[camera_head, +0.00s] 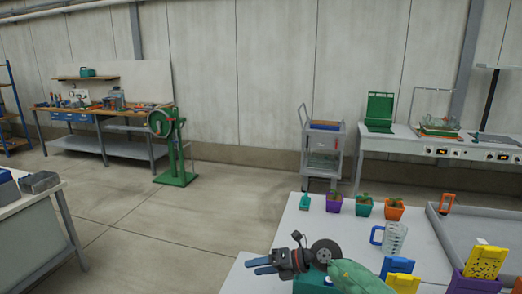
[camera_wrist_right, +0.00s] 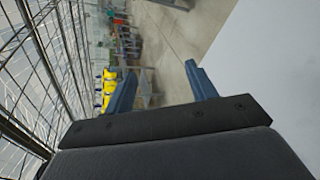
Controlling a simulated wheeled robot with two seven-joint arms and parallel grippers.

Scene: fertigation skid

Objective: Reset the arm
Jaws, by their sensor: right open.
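My right gripper (camera_head: 252,267) is at the lower middle of the head view, over the near left edge of the white table (camera_head: 292,232). Its blue fingers point left, are apart and hold nothing. In the right wrist view the two blue fingers of the gripper (camera_wrist_right: 160,70) stand apart with empty space between them. A green part, probably my arm, extends to the right behind the gripper. My left gripper does not show.
On the table stand a purple pot (camera_head: 334,204), a green pot (camera_head: 364,207), an orange pot (camera_head: 394,211) and a clear jug (camera_head: 393,239). A grey tray (camera_head: 452,236) is at right. A cart (camera_head: 322,153) stands behind. Open floor (camera_head: 200,225) lies left.

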